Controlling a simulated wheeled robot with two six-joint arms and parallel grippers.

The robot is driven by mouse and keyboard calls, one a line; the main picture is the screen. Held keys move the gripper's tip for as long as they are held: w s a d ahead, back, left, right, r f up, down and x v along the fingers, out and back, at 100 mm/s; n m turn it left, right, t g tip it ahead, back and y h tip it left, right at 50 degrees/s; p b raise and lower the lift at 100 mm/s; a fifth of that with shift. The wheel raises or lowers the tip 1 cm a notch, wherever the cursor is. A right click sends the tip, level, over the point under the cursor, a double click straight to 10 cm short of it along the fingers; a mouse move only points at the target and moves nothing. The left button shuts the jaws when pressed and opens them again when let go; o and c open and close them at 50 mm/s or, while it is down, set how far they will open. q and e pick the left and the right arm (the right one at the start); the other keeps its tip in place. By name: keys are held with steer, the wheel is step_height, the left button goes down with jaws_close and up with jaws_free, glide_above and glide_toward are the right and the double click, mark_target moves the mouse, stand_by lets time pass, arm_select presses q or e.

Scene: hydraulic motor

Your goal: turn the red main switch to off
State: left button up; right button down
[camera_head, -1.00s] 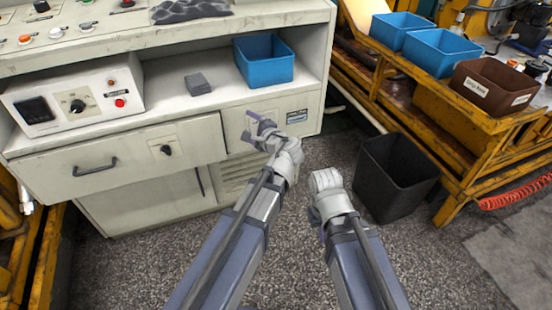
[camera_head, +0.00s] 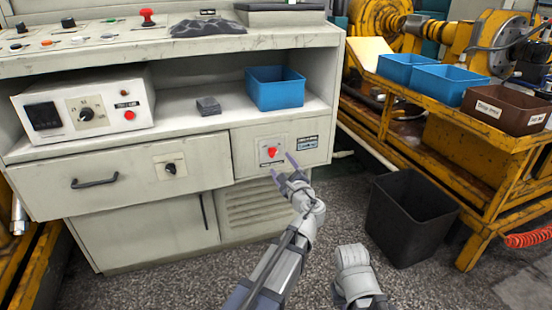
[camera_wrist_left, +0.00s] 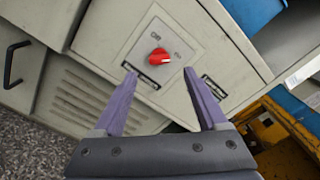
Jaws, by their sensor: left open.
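The red main switch (camera_head: 271,152) is a red rotary knob on a light plate on the right front panel of the grey cabinet. In the left wrist view the red knob (camera_wrist_left: 159,57) sits ahead of and between the fingers, with small lettering on the plate around it. My left gripper (camera_head: 286,168) is open and empty, just below and right of the knob in the head view. Its two purple fingers (camera_wrist_left: 158,75) are spread apart and do not appear to touch the knob. My right arm shows at the lower right; its gripper fingers are not visible.
A black knob (camera_head: 170,168) and a drawer handle (camera_head: 95,181) are on the drawer to the left. A blue bin (camera_head: 275,88) and a grey block (camera_head: 208,106) stand on the shelf above. A black waste bin (camera_head: 411,215) stands on the floor at right.

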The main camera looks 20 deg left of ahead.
mark_target(274, 155)
arm_select(q)
steer(key=x, duration=0.7)
jaws_close()
stand_by(0.5)
